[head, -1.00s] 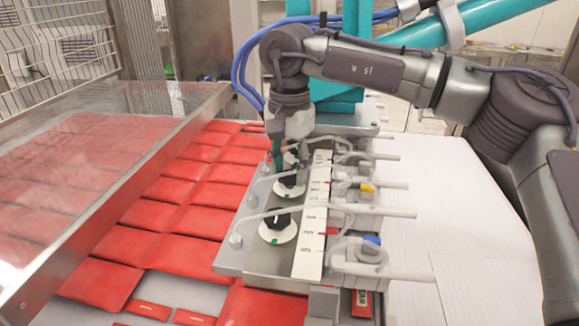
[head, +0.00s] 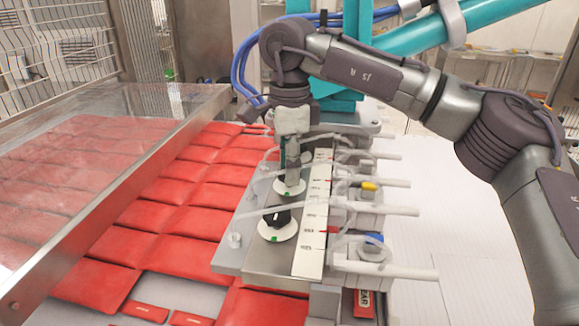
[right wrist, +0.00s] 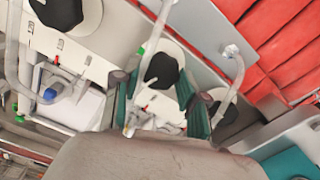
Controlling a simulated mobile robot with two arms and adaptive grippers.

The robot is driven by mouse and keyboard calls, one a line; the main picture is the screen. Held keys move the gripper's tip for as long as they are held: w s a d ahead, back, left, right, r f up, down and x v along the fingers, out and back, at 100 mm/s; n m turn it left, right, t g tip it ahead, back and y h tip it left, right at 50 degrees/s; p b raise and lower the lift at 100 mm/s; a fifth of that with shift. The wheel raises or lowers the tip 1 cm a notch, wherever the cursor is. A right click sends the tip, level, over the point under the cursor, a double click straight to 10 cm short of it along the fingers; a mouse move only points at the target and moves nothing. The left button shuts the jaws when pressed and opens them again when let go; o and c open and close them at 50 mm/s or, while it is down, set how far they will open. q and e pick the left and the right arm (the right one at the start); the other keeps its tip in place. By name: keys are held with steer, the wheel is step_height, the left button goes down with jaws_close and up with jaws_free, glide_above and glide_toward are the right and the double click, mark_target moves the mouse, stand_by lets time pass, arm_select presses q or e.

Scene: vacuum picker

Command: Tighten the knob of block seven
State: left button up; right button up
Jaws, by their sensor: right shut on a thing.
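A row of valve blocks with black knobs on white round dials sits on a metal plate. My right gripper (head: 291,165) points down onto the second knob from the front. Its white dial (head: 289,188) shows below the fingers, which mostly hide the knob in the head view. In the right wrist view my right gripper (right wrist: 160,105) has one green-padded finger on each side of this black knob (right wrist: 161,71) and is shut on it. The nearest knob (head: 277,217) is free. My left gripper is not in view.
Clear tubes (head: 262,212) arch over the plate close to the gripper. Fittings with a yellow cap (head: 369,186) and a blue cap (head: 373,238) line the right side. Red packs (head: 160,206) lie left, beside a clear cover with a metal frame (head: 115,200).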

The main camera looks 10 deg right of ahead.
steer(key=m+b, duration=0.1)
steer(key=m, duration=0.6)
steer(key=m+b, duration=0.1)
steer(key=m, duration=0.6)
stand_by(0.7)
steer(key=o, duration=1.1)
steer(key=shift+o, duration=0.2)
steer(key=shift+r, duration=0.1)
step_height(320, 180, up, 12)
